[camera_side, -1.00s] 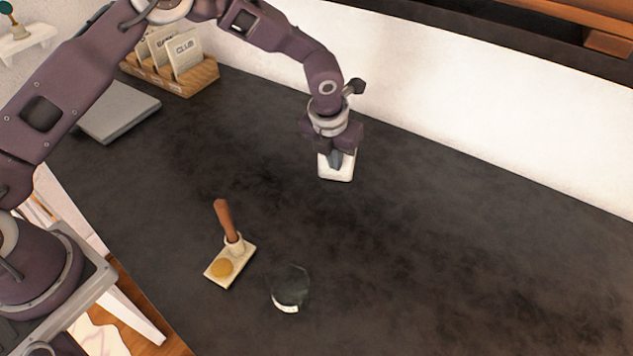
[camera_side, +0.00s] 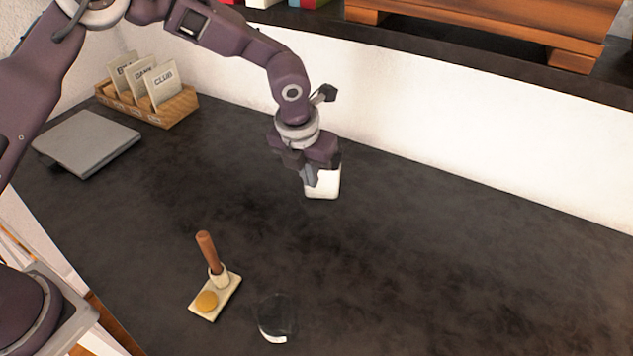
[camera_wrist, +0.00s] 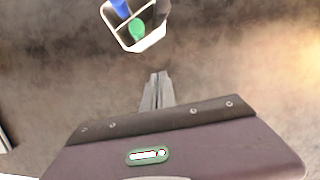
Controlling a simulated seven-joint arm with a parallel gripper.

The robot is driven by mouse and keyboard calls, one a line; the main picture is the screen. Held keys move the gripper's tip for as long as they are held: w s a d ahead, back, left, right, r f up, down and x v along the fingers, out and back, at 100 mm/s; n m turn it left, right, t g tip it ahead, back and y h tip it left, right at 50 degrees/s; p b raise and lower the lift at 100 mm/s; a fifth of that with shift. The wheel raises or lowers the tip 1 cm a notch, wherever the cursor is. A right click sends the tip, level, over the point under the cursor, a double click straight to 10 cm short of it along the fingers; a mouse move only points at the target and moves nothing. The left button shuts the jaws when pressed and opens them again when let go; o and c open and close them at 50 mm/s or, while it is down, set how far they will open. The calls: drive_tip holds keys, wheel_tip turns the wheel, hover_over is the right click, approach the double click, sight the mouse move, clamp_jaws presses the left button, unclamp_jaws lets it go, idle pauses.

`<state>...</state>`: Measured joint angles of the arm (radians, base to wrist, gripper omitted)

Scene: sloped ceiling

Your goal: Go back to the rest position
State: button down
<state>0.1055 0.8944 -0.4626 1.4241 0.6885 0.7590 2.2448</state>
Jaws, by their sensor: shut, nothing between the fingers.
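My gripper (camera_side: 310,178) is shut with nothing between its fingers, pointing down above the dark tabletop (camera_side: 430,260). In the wrist view the closed fingertips (camera_wrist: 157,77) show side by side. A small white two-part container (camera_side: 326,184) is behind my gripper in the side view, partly covered by it. In the wrist view this container (camera_wrist: 150,40) lies ahead of the fingertips, apart from them, with a blue thing (camera_wrist: 121,8) in one compartment and a green thing (camera_wrist: 137,29) in the other.
A cream stand (camera_side: 228,291) with a wooden handle (camera_side: 207,250) and a yellow disc (camera_side: 206,301) is at the front. A dark round object (camera_side: 277,314) lies beside it. A grey flat box (camera_side: 88,142) and a wooden card holder (camera_side: 172,110) are at the back left. The right side is clear.

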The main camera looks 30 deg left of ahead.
drive_tip(key=s+a+r+n+y, duration=0.1)
drive_tip(key=s+a+r+n, duration=0.35)
drive_tip(key=r, duration=0.25)
drive_tip(key=s+a+r+n+t, duration=0.1)
drive_tip(key=s+a+r+n, duration=0.2)
drive_tip(key=s+r+n, duration=0.25)
drive_tip(key=s+a+r+n+y, duration=0.1)
drive_tip(key=s+a+r+n, duration=0.25)
drive_tip(key=r+n, duration=0.3)
drive_tip(key=s+a+r+n+t+h, duration=0.1)
drive_tip(key=s+n, duration=0.8)
drive_tip(key=s+a+r+n+h, duration=0.1)
drive_tip(key=s+a+n, duration=0.1)
drive_tip(key=s+n, duration=0.7)
drive_tip(key=shift+s+a+n+t, duration=0.3)
drive_tip(key=shift+s+n+t, duration=0.05)
drive_tip(key=shift+n+t, duration=0.1)
